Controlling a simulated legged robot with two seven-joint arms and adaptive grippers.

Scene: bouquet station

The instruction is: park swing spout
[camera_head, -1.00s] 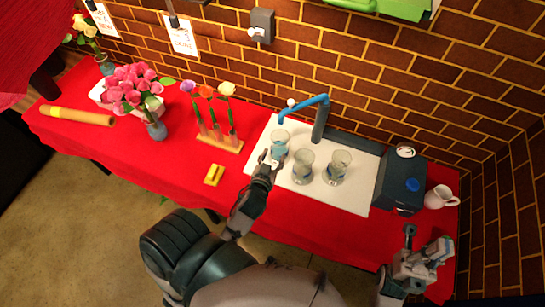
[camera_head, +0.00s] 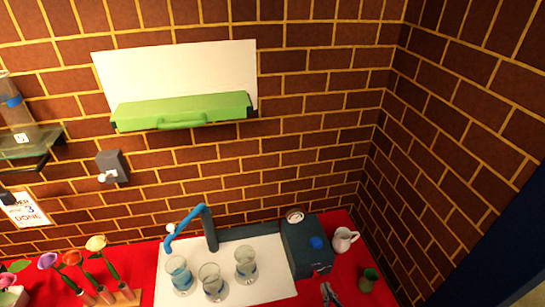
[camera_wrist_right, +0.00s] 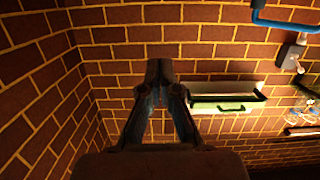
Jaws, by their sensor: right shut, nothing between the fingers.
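The blue swing spout (camera_head: 188,222) rises from a dark post (camera_head: 210,232) at the back of the white board (camera_head: 262,262) in the head view. My right gripper (camera_head: 330,291) shows at the bottom edge, apart from the spout. In the right wrist view its fingers (camera_wrist_right: 160,72) are together and empty before the brick wall. My left gripper is out of view.
A dark box with a blue cap (camera_head: 308,247) stands right of the board, with a white jug (camera_head: 345,239) and a green cup (camera_head: 368,280). Flowers in a rack (camera_head: 118,294) are at left. A green case (camera_head: 183,110) is on the wall.

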